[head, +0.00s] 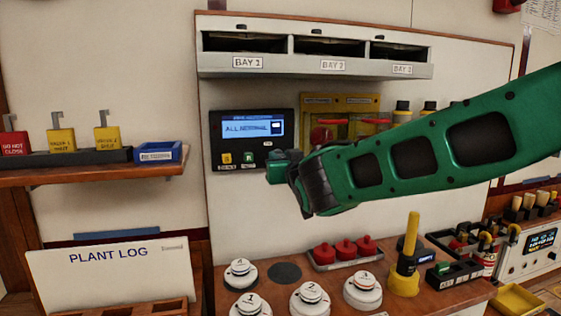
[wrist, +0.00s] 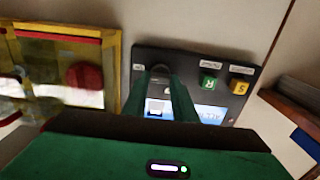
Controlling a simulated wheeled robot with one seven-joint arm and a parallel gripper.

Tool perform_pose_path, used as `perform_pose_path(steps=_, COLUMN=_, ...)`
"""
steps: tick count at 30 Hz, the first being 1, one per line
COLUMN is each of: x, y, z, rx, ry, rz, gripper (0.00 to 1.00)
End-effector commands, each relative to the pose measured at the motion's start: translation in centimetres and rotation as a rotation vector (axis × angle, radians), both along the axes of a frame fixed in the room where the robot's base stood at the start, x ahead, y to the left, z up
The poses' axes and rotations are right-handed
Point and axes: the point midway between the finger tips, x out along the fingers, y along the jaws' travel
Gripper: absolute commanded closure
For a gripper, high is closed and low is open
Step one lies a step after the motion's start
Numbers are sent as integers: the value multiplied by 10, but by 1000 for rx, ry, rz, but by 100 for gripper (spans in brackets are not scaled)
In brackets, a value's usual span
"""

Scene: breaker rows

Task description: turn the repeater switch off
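A black control panel (head: 232,150) is on the white backboard, with a lit display (head: 246,127) that seems to read ALL NORMAL. Below the display are a yellow S button (head: 227,158) and a green R button (head: 249,157). My gripper (head: 272,166) is at the panel's lower right and hides that corner. In the wrist view the panel appears upside down. My gripper's two fingers (wrist: 166,80) stand apart over it, and a dark rounded part (wrist: 160,70), perhaps the repeater switch, shows between their tips. I cannot read its label or tell its setting, nor whether the fingers touch it.
A yellow-framed unit (head: 345,102) with red parts is right of the panel, partly behind my arm. The bay shelf (head: 316,68) juts out above. A wooden shelf (head: 95,177) with tagged locks and a blue tray (head: 158,152) is left. Numbered knobs (head: 310,297) stand below.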

Motion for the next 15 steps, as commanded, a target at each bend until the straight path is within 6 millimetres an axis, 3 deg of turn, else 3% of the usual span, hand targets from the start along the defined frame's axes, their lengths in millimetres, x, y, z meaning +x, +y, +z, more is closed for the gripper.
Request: perform_pose_path(steps=15, x=0, y=-1, z=0, rx=-128, ry=-36, rz=-2, gripper=97)
